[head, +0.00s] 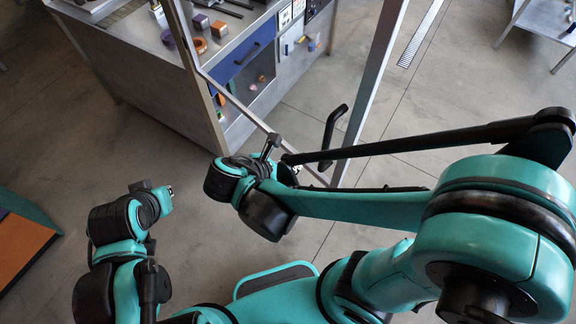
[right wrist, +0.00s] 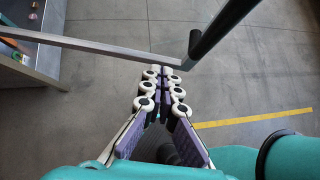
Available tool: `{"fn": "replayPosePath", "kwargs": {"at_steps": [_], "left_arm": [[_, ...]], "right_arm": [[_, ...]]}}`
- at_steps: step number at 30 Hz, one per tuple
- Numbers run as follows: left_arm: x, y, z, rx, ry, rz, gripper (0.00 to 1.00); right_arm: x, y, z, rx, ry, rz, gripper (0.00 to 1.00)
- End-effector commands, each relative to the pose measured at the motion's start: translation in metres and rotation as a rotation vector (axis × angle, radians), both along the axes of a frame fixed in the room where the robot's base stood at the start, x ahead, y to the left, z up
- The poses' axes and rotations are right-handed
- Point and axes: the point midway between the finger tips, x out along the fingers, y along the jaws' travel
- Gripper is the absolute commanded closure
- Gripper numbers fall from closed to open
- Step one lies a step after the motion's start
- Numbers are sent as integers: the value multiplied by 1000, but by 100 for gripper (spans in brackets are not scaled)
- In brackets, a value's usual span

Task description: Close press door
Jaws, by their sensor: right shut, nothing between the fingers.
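The press door is a pale metal frame (head: 369,90) with a clear middle, standing swung out from the press bench. Its black bar handle (head: 331,136) is on the frame's near right part. In the right wrist view the door's lower rail (right wrist: 95,45) crosses the top, and the handle (right wrist: 213,30) stands just beyond and right of the fingertips. My right gripper (right wrist: 162,72) is shut and empty, with its tips close to the rail; contact is unclear. In the head view it is mostly hidden behind my wrist. My left wrist is at lower left; its fingers are not clear.
The press bench (head: 150,82) stands at upper left, with a blue drawer (head: 243,72), an orange ring (head: 200,45) and small parts. An orange-topped unit (head: 20,245) is at the left edge. A table (head: 545,25) is at upper right. The floor between is clear.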

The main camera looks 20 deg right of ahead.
Motion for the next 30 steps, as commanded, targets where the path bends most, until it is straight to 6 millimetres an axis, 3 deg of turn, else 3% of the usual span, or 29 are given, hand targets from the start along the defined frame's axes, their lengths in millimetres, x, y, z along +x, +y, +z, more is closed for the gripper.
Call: {"fn": "replayPosePath", "kwargs": {"at_steps": [6,12,30], "left_arm": [[0,0,-11,0,0,0,100],[0,0,-8,0,0,0,100],[0,0,-9,0,0,0,100]], "right_arm": [[15,-31,-32,-1,-1,-5,100],[27,-54,-28,0,-2,-3,100],[32,-64,-28,-1,-1,4,100]]}}
